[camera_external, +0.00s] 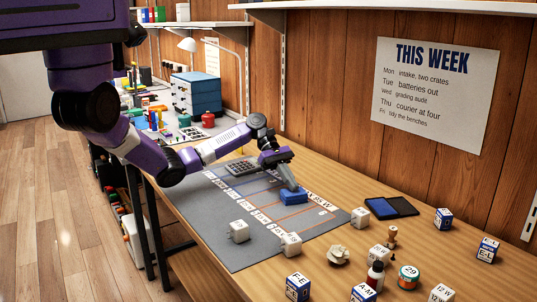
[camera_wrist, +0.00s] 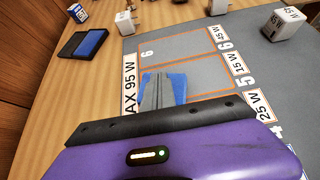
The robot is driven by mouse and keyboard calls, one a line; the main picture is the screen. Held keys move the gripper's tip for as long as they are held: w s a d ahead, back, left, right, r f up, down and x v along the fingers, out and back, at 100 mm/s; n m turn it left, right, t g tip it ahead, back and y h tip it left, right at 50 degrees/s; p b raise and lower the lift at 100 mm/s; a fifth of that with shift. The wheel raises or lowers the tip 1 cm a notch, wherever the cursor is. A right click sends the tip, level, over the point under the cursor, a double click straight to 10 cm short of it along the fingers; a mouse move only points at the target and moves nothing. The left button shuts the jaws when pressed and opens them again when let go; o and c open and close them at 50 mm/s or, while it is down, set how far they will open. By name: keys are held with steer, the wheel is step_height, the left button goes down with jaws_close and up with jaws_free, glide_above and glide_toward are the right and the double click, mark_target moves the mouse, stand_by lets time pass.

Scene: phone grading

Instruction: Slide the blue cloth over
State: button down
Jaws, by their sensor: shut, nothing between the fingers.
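The blue cloth (camera_external: 292,197) is a small folded-looking block on the grey mat (camera_external: 247,257), within the marked grid near the MAX 95 W strip. My gripper (camera_external: 291,187) is shut and reaches down onto the cloth from above, with nothing held between its fingers. In the wrist view the shut grey fingers (camera_wrist: 164,88) cover the middle of the blue cloth (camera_wrist: 180,89), which shows on both sides of them. Whether the fingertips press on the cloth is hard to tell.
A black tray with a blue pad (camera_external: 382,209) lies right of the mat. A calculator-like keypad (camera_external: 241,167) lies behind.

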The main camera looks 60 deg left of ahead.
steer(key=a+b, duration=0.2)
steer(key=a, duration=0.2)
steer(key=a+f+b, duration=0.1)
steer(key=a+b, duration=0.2)
steer(key=a, duration=0.1)
steer(key=a+b, duration=0.3)
steer(key=a, duration=0.1)
steer(key=shift+a+f, duration=0.25)
steer(key=shift+f, duration=0.05)
steer(key=shift+s+a+r, duration=0.1)
steer(key=shift+a+r, duration=0.05)
steer(key=shift+a, duration=0.25)
steer(key=shift+r, duration=0.8)
steer(key=shift+b, duration=0.35)
steer(key=shift+b, duration=0.35)
